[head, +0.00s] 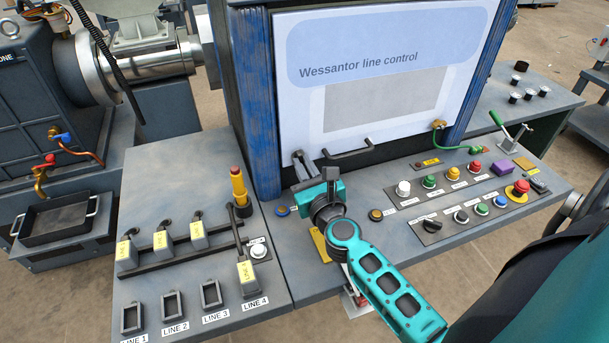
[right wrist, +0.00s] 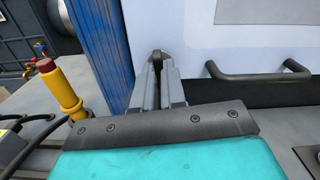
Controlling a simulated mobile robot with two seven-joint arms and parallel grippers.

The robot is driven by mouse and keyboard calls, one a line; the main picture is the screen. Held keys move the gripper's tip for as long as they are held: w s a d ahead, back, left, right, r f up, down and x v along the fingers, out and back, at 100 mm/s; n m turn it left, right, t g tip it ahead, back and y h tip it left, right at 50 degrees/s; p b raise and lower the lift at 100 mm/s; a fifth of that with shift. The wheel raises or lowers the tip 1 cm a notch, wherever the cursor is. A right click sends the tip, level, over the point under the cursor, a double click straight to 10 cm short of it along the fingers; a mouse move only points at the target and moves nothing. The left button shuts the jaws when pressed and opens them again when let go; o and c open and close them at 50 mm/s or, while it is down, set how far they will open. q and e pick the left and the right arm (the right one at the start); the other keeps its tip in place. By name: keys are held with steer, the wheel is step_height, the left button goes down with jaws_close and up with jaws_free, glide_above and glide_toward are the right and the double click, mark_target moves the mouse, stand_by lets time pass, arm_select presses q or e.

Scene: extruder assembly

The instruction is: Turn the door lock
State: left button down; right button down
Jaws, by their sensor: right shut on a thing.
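The white door (head: 380,75) of the control cabinet carries the text "Wessantor line control". My right gripper (head: 303,165) reaches up to the lower left corner of the door. Its grey fingers (right wrist: 160,88) are shut on a small dark piece, the door lock (right wrist: 157,59), close to the blue frame post. Most of the lock is hidden between the fingers, so its turn angle cannot be told. In the head view the fingers cover it. My left gripper is not in view.
A dark door handle (head: 348,150) is just right of the gripper; it also shows in the right wrist view (right wrist: 258,73). A yellow post with a red top (head: 239,187) stands to the left. A panel of coloured buttons (head: 455,175) lies to the right.

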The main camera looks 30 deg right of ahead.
steer(key=c, duration=1.6)
jaws_free()
steer(key=o, duration=0.4)
steer(key=v, duration=0.6)
steer(key=shift+b, duration=0.4)
